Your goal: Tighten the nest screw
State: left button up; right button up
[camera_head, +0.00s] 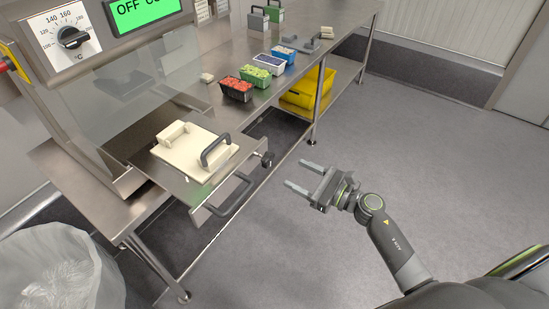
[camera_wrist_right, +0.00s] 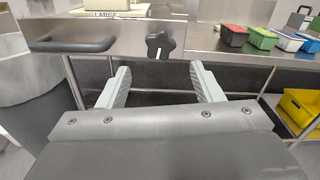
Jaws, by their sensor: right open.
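The nest screw is a dark star-shaped knob (camera_head: 267,159) on the right end of the metal drawer front (camera_head: 213,204). In the right wrist view the knob (camera_wrist_right: 160,45) shows near top centre, with a pale mark on its lower part. A cream nest block (camera_head: 188,158) with a dark handle sits on the drawer. My right gripper (camera_head: 298,175) is open and empty, to the right of the knob and apart from it. In the right wrist view its two fingers (camera_wrist_right: 160,85) are spread below the knob. My left gripper is not in view.
A dark bar handle (camera_head: 229,196) juts from the drawer front, left of the knob. Trays of red (camera_head: 236,90), green and blue contents stand on the steel bench. A yellow crate (camera_head: 307,90) sits below. A lined bin (camera_head: 62,270) stands front left. Floor at right is clear.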

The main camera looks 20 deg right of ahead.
aim_at(271, 161)
jog(key=p+x, duration=0.1)
jog(key=x, duration=0.7)
jog(key=shift+w+a, duration=0.15)
jog(key=shift+w, duration=0.05)
jog(key=c, duration=1)
